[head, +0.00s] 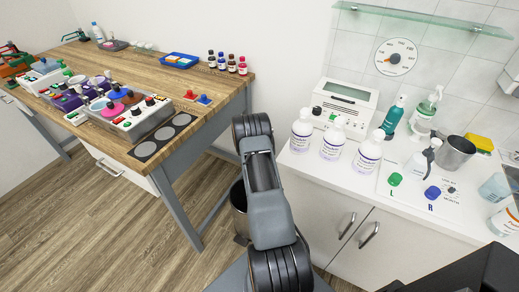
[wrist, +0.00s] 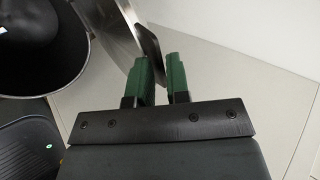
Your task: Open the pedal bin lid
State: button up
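The pedal bin (head: 238,208) is a grey metal cylinder on the floor between bench and cabinet, partly hidden behind my arm in the head view. In the wrist view its round dark opening (wrist: 40,45) shows at upper left, uncovered. A silver metal piece (wrist: 118,32), seemingly the raised lid nearly edge-on, stands right of the opening. A black tab (wrist: 149,45) sticks out from it. My gripper (wrist: 160,72) has green fingers, one on each side of the tab, which fills the narrow gap between them. The head view hides the fingers. I see no pedal.
A wooden workbench (head: 215,100) with grey legs stands left of the bin. A white cabinet (head: 350,225) with bottles (head: 333,140) on top stands close on the right. Wooden floor (head: 100,230) is free at front left. A pale panelled surface (wrist: 235,60) lies beyond my fingers.

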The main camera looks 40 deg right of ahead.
jog(key=shift+o, duration=1.1)
jog(key=shift+s, duration=0.1)
jog(key=v, duration=1.3)
jog(key=shift+a+r+p, duration=0.25)
jog(key=shift+r+p, duration=0.05)
jog(key=shift+p, duration=0.15)
